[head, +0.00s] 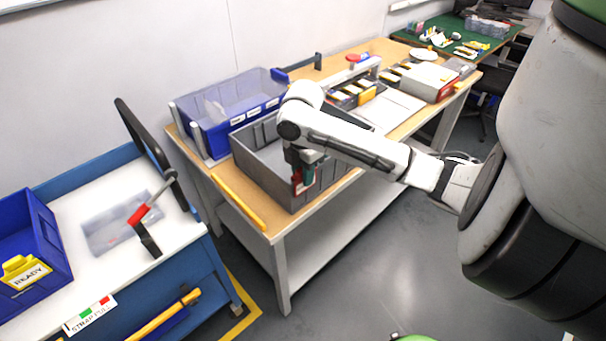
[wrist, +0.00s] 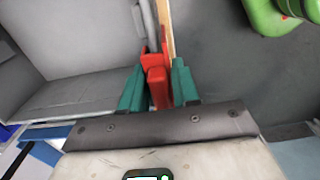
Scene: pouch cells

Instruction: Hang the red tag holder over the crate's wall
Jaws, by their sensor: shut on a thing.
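The red tag holder (wrist: 157,78) is between the teal fingers of my gripper (wrist: 158,88) in the wrist view. Its upper end meets the rim of the grey crate's wall, with red showing on both sides of the rim. I cannot tell how far it sits down over the wall. In the head view the grey crate (head: 262,182) stands on the wooden-topped table. My gripper (head: 303,178) is at its front right wall, with a bit of the red holder (head: 297,177) showing. The crate's inside (wrist: 80,40) looks empty in the wrist view.
A blue bin (head: 235,125) stands behind the crate. The wooden table (head: 222,178) carries boxes and a tray at its far right. A white bench (head: 125,190) with a blue READY bin (head: 30,235) and a red-handled tool (head: 140,213) is at left. Floor is clear at right.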

